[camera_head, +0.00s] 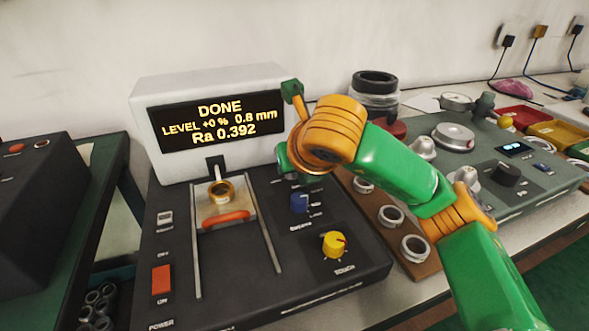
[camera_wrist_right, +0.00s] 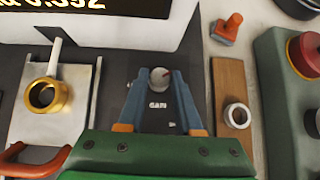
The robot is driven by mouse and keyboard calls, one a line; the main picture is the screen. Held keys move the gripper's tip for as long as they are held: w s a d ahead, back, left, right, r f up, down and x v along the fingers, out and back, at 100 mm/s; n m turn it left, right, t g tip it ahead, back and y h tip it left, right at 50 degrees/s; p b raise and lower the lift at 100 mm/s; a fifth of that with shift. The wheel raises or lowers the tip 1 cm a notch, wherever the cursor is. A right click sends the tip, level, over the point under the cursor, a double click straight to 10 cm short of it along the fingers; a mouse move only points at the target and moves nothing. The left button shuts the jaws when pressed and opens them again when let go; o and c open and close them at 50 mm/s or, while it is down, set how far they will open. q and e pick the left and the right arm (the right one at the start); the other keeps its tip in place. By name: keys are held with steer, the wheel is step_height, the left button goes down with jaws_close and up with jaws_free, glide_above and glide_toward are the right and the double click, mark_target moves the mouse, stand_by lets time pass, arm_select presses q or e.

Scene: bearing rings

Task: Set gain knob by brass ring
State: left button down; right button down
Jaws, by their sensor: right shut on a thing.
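The brass ring (camera_head: 221,191) sits on the light stage of the black tester, in front of its display; it also shows in the right wrist view (camera_wrist_right: 43,95). The display (camera_head: 215,115) reads "DONE", "LEVEL +0 %", "0.8 mm", "Ra 0.392". In the right wrist view the pale grey gain knob (camera_wrist_right: 159,76), with a red mark, stands between the fingertips, above the printed word "GAIN". My right gripper (camera_wrist_right: 158,80) is shut on this knob. In the head view my right gripper and wrist cover the knob. My left gripper is not in view.
A blue knob (camera_head: 299,202), a yellow knob (camera_head: 334,245) and a red switch (camera_head: 161,280) are on the tester panel. A red handle (camera_head: 226,219) lies before the ring. A wooden strip with steel rings (camera_head: 415,248) and a green machine (camera_head: 470,150) stand right.

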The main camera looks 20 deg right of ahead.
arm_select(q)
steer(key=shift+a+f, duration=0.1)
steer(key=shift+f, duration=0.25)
arm_select(e)
steer(key=shift+a+m+h, duration=0.1)
steer(key=shift+m+h, duration=0.4)
steer(key=shift+m, duration=0.2)
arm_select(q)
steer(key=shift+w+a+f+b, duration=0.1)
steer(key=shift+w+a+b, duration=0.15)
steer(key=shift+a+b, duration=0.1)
arm_select(e)
steer(key=c, duration=0.6)
jaws_free()
steer(key=shift+r, duration=0.15)
steer(key=p+v, duration=0.1)
steer(key=v, duration=0.5)
steer(key=shift+a+r, duration=0.1)
steer(key=shift+s+r, duration=0.2)
steer(key=shift+s, duration=0.2)
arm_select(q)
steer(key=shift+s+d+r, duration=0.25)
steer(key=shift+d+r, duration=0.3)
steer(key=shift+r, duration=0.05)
